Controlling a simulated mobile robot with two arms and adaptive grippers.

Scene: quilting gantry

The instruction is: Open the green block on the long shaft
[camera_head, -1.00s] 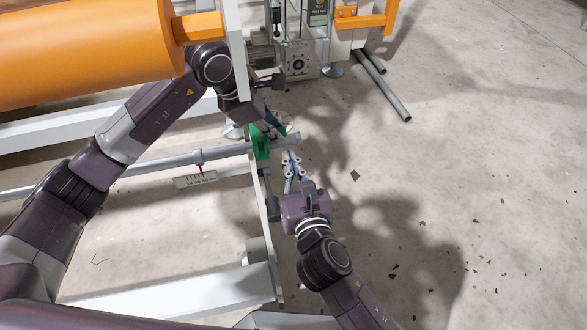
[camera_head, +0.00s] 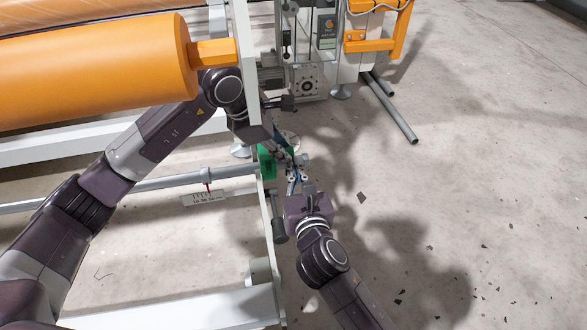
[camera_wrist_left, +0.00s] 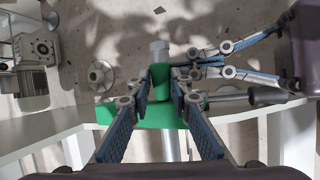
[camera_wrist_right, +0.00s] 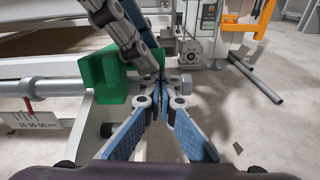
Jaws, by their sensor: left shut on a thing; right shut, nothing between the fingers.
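The green block (camera_head: 266,163) sits on the long shaft (camera_head: 160,183) at the white end frame. In the left wrist view its raised part (camera_wrist_left: 160,82) stands between the fingertips of my left gripper (camera_wrist_left: 163,88), which is shut on it. The right wrist view shows the block's stepped side (camera_wrist_right: 105,75) to the left of my right gripper (camera_wrist_right: 160,88). My right gripper is shut and empty, with its tips close to the shaft's grey end (camera_wrist_right: 182,82) and the left fingers. Contact there cannot be told. The left fingers partly cover the block in the head view.
A large orange roll (camera_head: 95,70) lies above the shaft. A small scale plate (camera_head: 205,198) hangs by the shaft. A dark-handled lever (camera_head: 278,230) stands by the end frame (camera_head: 268,215). A motor unit (camera_head: 306,82) is behind. The floor to the right is open.

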